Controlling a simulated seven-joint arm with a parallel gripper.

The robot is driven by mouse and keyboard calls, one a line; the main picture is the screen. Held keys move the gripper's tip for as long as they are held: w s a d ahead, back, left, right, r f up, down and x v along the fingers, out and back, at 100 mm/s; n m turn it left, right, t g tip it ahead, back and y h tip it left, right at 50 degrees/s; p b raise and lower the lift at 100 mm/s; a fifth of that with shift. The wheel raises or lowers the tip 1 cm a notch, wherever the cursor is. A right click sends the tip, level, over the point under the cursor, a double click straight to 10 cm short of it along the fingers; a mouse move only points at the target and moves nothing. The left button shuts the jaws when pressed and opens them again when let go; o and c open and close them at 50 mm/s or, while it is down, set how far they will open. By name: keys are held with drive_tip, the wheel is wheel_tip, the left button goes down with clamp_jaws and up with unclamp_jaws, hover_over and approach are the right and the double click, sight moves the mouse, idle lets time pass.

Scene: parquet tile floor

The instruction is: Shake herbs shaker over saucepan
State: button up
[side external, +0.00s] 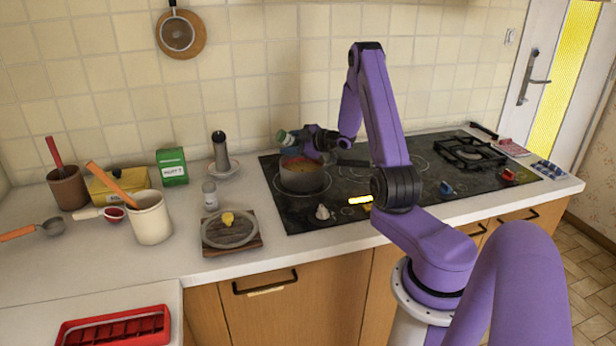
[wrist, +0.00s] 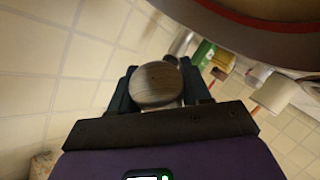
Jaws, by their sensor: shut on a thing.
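The saucepan (side external: 303,181) stands on the back left of the black hob, with orange-red contents showing inside. The shaker looks tipped well over from upright, above the pan's rim. In the wrist view the shaker's round brown end (wrist: 157,85) sits between my dark fingers. A large curved edge with a red line at the top right there looks like the saucepan (wrist: 240,15). Whether herbs are falling cannot be seen.
A pepper mill (side external: 220,152) on a saucer, a small grey-topped shaker (side external: 210,195) and a board (side external: 233,250) with a plate stand left of the hob. A green box (side external: 172,167) and utensil pots are farther left. Control knobs line the hob's front.

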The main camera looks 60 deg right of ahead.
drive_tip(key=shift+r, duration=1.2)
drive_tip(key=shift+f, duration=0.15)
drive_tip(key=shift+f, duration=1.7)
drive_tip(key=shift+r, duration=1.85)
drive_tip(key=shift+f, duration=1.85)
drive_tip(key=shift+r, duration=0.1)
